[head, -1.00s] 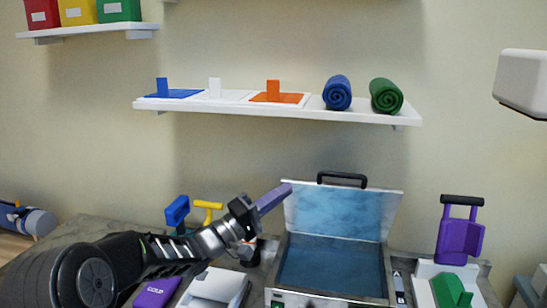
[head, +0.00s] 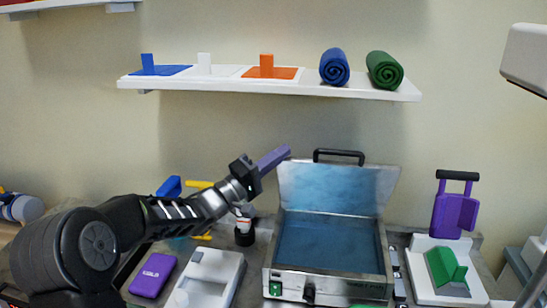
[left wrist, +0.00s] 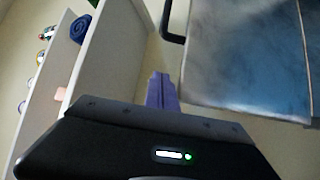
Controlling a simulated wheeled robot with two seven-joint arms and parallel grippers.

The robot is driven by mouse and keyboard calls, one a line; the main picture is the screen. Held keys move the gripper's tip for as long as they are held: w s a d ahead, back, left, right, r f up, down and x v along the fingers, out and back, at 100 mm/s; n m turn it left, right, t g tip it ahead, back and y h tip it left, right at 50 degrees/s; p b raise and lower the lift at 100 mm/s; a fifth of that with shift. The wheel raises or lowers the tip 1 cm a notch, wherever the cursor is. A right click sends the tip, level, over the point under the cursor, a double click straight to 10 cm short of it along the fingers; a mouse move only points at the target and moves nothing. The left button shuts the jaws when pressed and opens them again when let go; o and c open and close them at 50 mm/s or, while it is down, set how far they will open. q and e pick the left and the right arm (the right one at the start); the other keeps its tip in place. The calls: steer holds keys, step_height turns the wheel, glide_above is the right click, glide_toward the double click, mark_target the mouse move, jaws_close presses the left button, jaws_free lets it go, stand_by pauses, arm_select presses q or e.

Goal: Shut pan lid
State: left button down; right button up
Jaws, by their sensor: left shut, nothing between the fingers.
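The metal pan (head: 330,282) stands on the counter with its lid (head: 335,188) raised and leaning slightly back. The lid has a blue inner face and a black handle (head: 339,154) on its top edge. The lid also fills the upper right of the left wrist view (left wrist: 250,60), with the handle (left wrist: 168,22) to its left. My left gripper (head: 284,153), with purple fingers, is shut and empty beside the lid's upper left corner. The shut fingers also show in the left wrist view (left wrist: 161,88); I cannot tell if they touch the lid. My right gripper is not in view.
A white holder (head: 208,280) and a purple cold pack (head: 153,275) lie left of the pan. A purple handled item (head: 455,210) and a green block (head: 445,266) stand to its right. A wall shelf (head: 225,86) holding rolled towels hangs above.

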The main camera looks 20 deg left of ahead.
mark_target(303, 161)
arm_select(q)
steer(key=p+x, duration=0.1)
steer(key=x, duration=0.4)
steer(key=shift+w+d+r+p, duration=0.2)
steer(key=shift+w+r+p, duration=0.05)
steer(key=shift+p, duration=0.15)
steer(key=shift+s+d+f+p, duration=0.2)
steer(key=shift+s+d+f, duration=0.1)
steer(key=shift+s+d, duration=0.2)
steer(key=shift+s+d+f+p, duration=0.2)
steer(key=shift+s+d+f, duration=0.15)
steer(key=shift+d, duration=0.3)
steer(key=shift+s+d+f, duration=0.2)
steer(key=shift+s+d, duration=0.05)
steer(key=shift+d, duration=0.05)
steer(key=shift+f, duration=0.1)
